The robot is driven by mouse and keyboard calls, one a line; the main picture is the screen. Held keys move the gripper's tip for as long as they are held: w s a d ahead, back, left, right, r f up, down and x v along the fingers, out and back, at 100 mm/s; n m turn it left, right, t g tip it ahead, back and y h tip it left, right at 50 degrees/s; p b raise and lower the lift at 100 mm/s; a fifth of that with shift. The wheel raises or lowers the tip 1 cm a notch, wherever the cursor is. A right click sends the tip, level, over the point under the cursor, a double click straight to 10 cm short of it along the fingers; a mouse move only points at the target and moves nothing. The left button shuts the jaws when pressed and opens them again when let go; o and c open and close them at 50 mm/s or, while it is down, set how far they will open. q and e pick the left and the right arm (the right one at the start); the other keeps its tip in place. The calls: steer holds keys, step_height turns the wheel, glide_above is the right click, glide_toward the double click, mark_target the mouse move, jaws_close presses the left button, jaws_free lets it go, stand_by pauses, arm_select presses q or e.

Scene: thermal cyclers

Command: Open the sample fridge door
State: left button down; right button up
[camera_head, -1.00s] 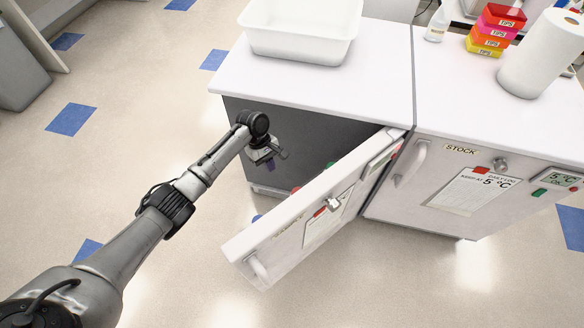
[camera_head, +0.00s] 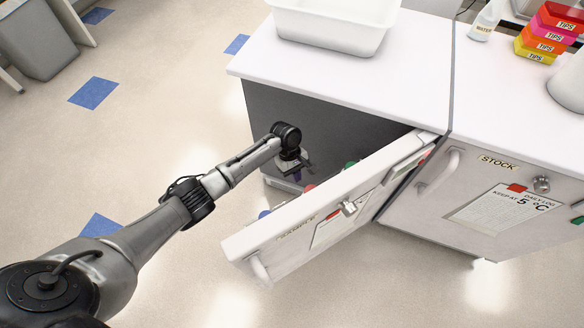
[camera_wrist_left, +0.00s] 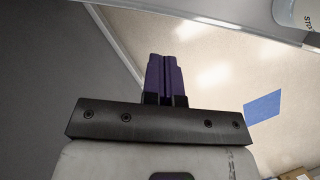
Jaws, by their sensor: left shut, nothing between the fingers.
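The sample fridge door (camera_head: 300,232) is white, labelled SAMPLE, and stands partly open, swung out from its right side. Its handle (camera_head: 259,270) is at the free outer end, on the front face. My left gripper (camera_head: 297,176) is behind the door, in the gap between its inner side and the dark grey fridge front (camera_head: 345,130). In the left wrist view its purple fingers (camera_wrist_left: 165,78) are together and empty. I see no clear contact between it and the door. Part of the gap is hidden by the door. My right gripper is not in view.
The closed STOCK fridge door (camera_head: 440,215) is to the right. A white tub (camera_head: 335,35) stands on the counter (camera_head: 300,65), with a bottle (camera_head: 486,20) and tip boxes (camera_head: 545,38) further right. Several coloured caps show behind the sample door. The floor at left is open.

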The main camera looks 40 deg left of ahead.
arm_select(q)
steer(key=shift+s+d+b, duration=0.2)
steer(key=shift+s+d, duration=0.1)
steer(key=shift+d, duration=0.4)
steer(key=shift+s+d+b, duration=0.15)
steer(key=shift+s+d, duration=0.1)
steer(key=shift+d, duration=0.4)
